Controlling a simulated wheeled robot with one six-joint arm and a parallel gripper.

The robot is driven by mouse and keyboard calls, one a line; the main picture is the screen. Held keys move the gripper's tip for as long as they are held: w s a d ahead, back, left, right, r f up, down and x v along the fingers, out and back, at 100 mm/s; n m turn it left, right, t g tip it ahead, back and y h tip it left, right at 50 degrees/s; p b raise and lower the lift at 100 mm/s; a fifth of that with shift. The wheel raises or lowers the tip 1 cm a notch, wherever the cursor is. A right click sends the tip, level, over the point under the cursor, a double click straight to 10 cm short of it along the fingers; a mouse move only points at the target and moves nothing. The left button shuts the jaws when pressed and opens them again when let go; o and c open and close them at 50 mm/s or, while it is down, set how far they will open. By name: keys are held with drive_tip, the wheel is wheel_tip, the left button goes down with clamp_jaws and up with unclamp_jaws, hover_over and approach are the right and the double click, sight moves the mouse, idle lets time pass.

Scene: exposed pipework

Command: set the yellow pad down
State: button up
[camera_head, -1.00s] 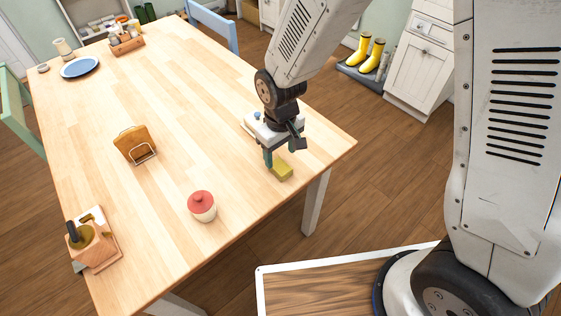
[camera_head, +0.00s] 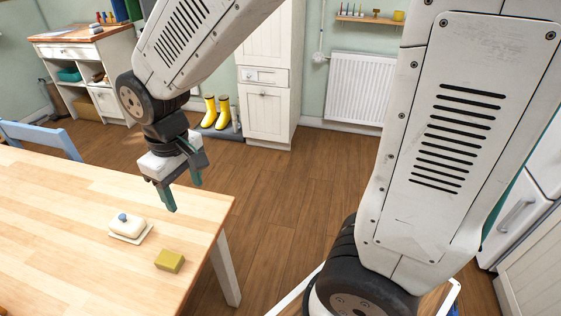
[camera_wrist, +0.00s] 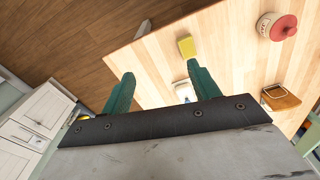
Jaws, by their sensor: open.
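The yellow pad (camera_head: 169,261) lies flat on the wooden table (camera_head: 60,215), near its right-hand edge. It also shows in the wrist view (camera_wrist: 186,47), beyond the fingers and apart from them. My gripper (camera_head: 183,196) is open and empty, with its green fingers apart. It hangs in the air above and behind the pad, near the table's far edge. In the wrist view both fingertips of my gripper (camera_wrist: 165,80) show with nothing between them touching.
A white butter dish (camera_head: 130,226) with a blue knob stands on the table close to the pad. A red-lidded jar (camera_wrist: 278,27) and a wooden rack (camera_wrist: 280,97) show in the wrist view. Open floor (camera_head: 270,210) lies right of the table.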

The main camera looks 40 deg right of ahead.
drive_tip(key=s+d+r+m, duration=0.2)
drive_tip(key=s+d+r, duration=0.3)
drive_tip(key=s, duration=0.3)
drive_tip(key=s+d+r+m, duration=0.2)
drive_tip(key=s+d+r, duration=0.2)
drive_tip(key=s+d, duration=0.3)
drive_tip(key=shift+s+d+r+m+t, duration=0.15)
drive_tip(key=shift+s+r+m+t, duration=0.2)
drive_tip(key=shift+s, duration=0.35)
